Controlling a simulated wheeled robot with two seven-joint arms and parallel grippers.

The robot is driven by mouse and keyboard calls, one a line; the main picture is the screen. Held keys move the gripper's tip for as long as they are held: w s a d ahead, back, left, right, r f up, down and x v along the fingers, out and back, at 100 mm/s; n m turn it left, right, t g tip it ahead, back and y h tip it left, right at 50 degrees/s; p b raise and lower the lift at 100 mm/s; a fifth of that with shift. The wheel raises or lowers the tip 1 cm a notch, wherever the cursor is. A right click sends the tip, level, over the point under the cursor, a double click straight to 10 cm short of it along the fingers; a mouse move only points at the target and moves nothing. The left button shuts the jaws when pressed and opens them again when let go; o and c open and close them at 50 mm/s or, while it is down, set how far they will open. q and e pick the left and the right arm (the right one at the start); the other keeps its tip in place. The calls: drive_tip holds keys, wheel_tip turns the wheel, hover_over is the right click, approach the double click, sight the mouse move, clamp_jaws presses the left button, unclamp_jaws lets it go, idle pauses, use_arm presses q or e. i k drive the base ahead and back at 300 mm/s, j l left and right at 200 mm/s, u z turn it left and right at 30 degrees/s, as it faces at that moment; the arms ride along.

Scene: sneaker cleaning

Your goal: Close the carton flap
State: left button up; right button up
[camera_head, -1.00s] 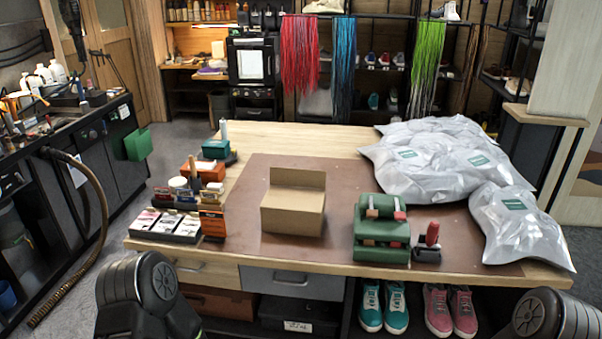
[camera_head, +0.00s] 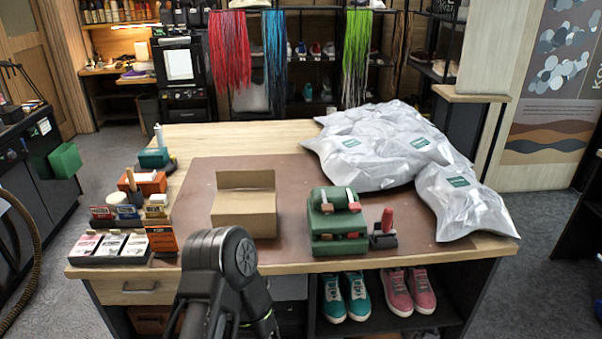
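The small brown carton (camera_head: 244,211) stands on the brown mat of the workbench, left of the middle. Its flap (camera_head: 246,180) stands upright along the far edge, so the carton is open at the top. One of my arms rises from the bottom of the picture in front of the bench, just below the carton. Its black joint is nearest the carton, and the arm's lower part runs down out of the frame. No gripper fingers show. My other arm is out of view.
A green block (camera_head: 335,228) with brushes stands right of the carton, with a small red-handled tool (camera_head: 383,232) beside it. Grey bags (camera_head: 460,201) cover the bench's right side. Boxes and cards (camera_head: 122,245) stand at the left. The bare mat (camera_head: 290,180) is free behind the carton.

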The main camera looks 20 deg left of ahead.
sight(250, 179)
drive_tip(key=j+z, duration=0.3)
drive_tip(key=j, duration=0.3)
drive_tip(key=j+z, duration=0.3)
drive_tip(key=j, duration=0.35)
drive_tip(key=k+j+z, duration=0.15)
drive_tip(key=j+z, duration=0.15)
drive_tip(key=j, duration=0.25)
drive_tip(key=k+j, duration=0.1)
drive_tip(key=j, duration=0.65)
drive_tip(key=k+j, duration=0.15)
drive_tip(key=j, duration=0.25)
